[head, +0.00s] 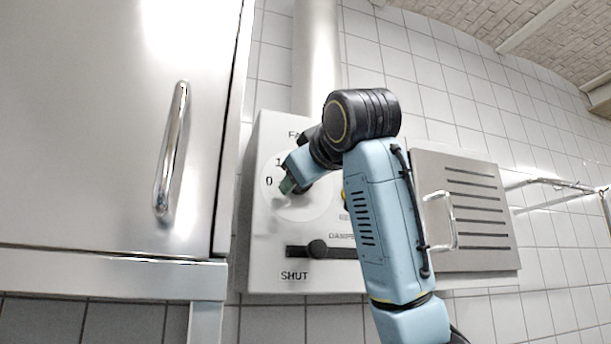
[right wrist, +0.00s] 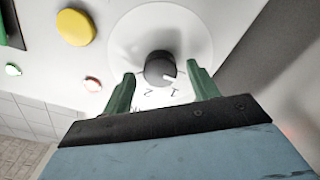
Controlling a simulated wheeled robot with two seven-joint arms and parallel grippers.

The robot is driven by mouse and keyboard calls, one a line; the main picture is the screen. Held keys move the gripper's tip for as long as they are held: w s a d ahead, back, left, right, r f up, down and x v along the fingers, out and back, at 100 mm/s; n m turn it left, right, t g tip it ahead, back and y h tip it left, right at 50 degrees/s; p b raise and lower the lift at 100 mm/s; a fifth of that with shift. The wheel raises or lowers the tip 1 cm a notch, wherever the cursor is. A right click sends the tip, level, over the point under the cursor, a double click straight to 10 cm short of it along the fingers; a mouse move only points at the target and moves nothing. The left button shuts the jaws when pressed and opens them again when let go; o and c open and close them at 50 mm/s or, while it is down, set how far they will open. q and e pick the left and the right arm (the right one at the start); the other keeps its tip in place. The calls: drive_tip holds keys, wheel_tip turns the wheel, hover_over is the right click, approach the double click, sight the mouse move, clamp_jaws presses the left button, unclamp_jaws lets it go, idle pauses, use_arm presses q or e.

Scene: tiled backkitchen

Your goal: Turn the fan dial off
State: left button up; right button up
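The fan dial is a black round knob (right wrist: 160,68) with a white pointer mark, on a pale round plate (right wrist: 185,28). In the right wrist view the mark points down and right, close to the numeral 1; a 2 shows beside it. My right gripper (right wrist: 161,70) is open, with its green fingertips on either side of the knob and a gap to each. In the head view my right gripper (head: 289,187) is in front of the dial plate (head: 305,210) by the 0 and 1 marks, and hides the knob. My left gripper is not in view.
A yellow button (right wrist: 75,27) is beside the dial. A steel cabinet door with a handle (head: 171,150) stands at left. A slotted metal panel (head: 485,205) and wall rail (head: 550,184) are at right.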

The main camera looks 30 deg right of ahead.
drive_tip(key=b+v, duration=0.8)
drive_tip(key=v, duration=0.5)
drive_tip(key=shift+s, duration=0.2)
idle(0.4)
